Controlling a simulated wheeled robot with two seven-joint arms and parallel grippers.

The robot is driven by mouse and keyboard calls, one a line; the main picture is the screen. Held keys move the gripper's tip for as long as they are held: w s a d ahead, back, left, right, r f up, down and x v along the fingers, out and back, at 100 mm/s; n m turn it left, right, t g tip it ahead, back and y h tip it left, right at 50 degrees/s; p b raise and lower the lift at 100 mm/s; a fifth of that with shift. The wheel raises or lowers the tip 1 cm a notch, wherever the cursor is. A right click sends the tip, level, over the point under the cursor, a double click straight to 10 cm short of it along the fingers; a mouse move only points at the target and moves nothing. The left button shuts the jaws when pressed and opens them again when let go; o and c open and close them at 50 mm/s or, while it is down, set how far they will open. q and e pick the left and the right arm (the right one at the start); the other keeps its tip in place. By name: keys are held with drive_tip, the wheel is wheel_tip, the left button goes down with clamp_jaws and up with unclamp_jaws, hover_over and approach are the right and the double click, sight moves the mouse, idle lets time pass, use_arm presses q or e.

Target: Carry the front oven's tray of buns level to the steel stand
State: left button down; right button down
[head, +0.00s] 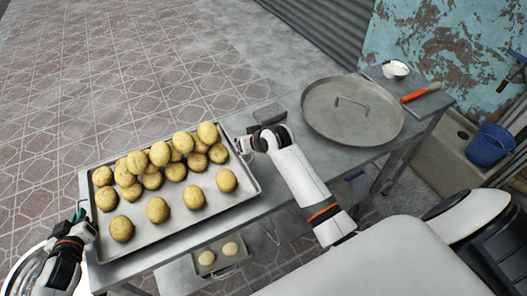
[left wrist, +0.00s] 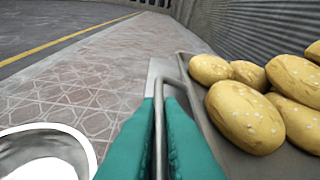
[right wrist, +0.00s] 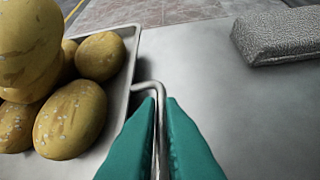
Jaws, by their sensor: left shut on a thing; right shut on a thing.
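The tray (head: 250,189) is a shallow metal pan with many golden seeded buns (head: 157,209), some piled on others toward its far side. It looks level and lies over the left part of the steel stand (head: 282,193); whether it touches the top I cannot tell. My left gripper (head: 80,214) is shut on the wire handle at the tray's left end, also seen in the left wrist view (left wrist: 159,125). My right gripper (head: 246,144) is shut on the right-end handle, which shows between the teal fingers in the right wrist view (right wrist: 154,125).
A round metal lid (head: 322,112) and a grey block (head: 269,114) lie on the stand right of the tray. A white bowl (head: 395,70) and an orange-handled tool (head: 420,92) are at its far right. A small pan with two dough pieces (head: 225,268) sits below. A blue bucket (head: 488,146) stands right.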

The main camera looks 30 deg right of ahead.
use_arm(q)
drive_tip(key=shift+w+f+b, duration=0.1)
drive_tip(key=shift+f+b, duration=0.6)
use_arm(e)
drive_tip(key=shift+w+f, duration=0.1)
drive_tip(key=shift+f, duration=0.6)
use_arm(q)
drive_tip(key=c, duration=1.6)
unclamp_jaws()
drive_tip(key=shift+r, duration=0.1)
use_arm(e)
drive_tip(key=c, duration=1.6)
unclamp_jaws()
drive_tip(key=shift+r, duration=0.1)
use_arm(q)
drive_tip(key=shift+o, duration=0.2)
drive_tip(key=shift+s, duration=0.2)
use_arm(e)
drive_tip(key=shift+o, duration=0.2)
drive_tip(key=shift+s, duration=0.2)
